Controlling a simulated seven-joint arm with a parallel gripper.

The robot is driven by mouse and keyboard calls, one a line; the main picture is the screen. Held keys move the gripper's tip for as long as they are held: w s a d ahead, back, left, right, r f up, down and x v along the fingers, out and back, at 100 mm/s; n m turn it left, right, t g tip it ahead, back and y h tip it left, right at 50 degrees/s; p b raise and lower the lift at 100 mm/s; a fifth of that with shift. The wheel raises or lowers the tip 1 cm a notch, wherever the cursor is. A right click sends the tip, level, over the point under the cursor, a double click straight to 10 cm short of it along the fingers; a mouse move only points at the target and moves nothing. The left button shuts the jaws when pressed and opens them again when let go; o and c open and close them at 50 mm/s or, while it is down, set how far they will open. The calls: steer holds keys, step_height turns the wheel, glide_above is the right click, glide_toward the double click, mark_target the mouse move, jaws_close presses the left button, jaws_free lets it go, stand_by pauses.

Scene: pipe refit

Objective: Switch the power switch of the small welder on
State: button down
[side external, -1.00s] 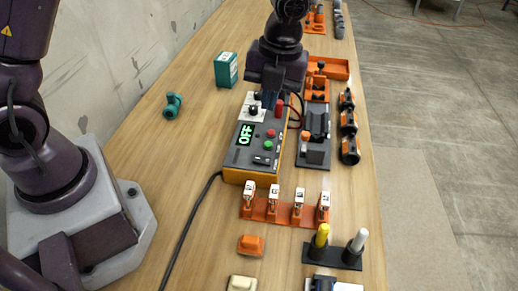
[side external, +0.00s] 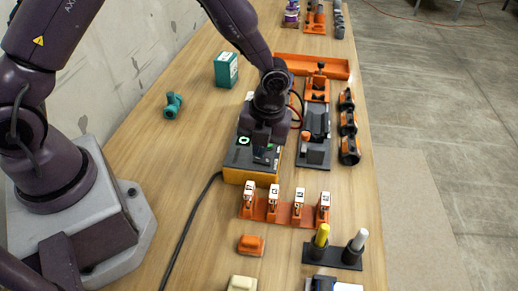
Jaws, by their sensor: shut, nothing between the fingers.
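The small welder (side external: 240,176) is a box with a dark grey top panel and a yellow-orange lower body, standing on the wooden bench near the middle of the view. My gripper (side external: 264,160) points down over the front part of its panel, with its fingers shut and empty. It hides most of the panel, including the buttons and the switch area. Only a green lit character of the display (side external: 243,141) shows beside it. I cannot tell whether the fingertips touch the panel or the switch.
An orange rack with several white-labelled clips (side external: 285,213) stands in front of the welder. A dark clamp fixture (side external: 314,150) is close on its right. A black cable (side external: 189,222) runs from its left side. A teal box (side external: 226,70) stands behind left. The bench at left is mostly clear.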

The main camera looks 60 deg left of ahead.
steer(key=shift+f, duration=0.75)
steer(key=shift+s+a, duration=0.1)
steer(key=shift+s+a+f+t+h, duration=0.2)
steer(key=shift+f+t+h, duration=0.3)
steer(key=shift+f, duration=0.05)
steer(key=shift+w, duration=0.1)
steer(key=shift+w+d+r, duration=0.2)
steer(key=shift+w+d, duration=0.2)
steer(key=shift+w, duration=0.1)
steer(key=shift+w+d, duration=0.1)
steer(key=shift+d, duration=0.15)
steer(key=shift+r, duration=0.1)
step_height(320, 180, up, 14)
steer(key=shift+s+a+r, duration=0.2)
steer(key=shift+s+a, duration=0.05)
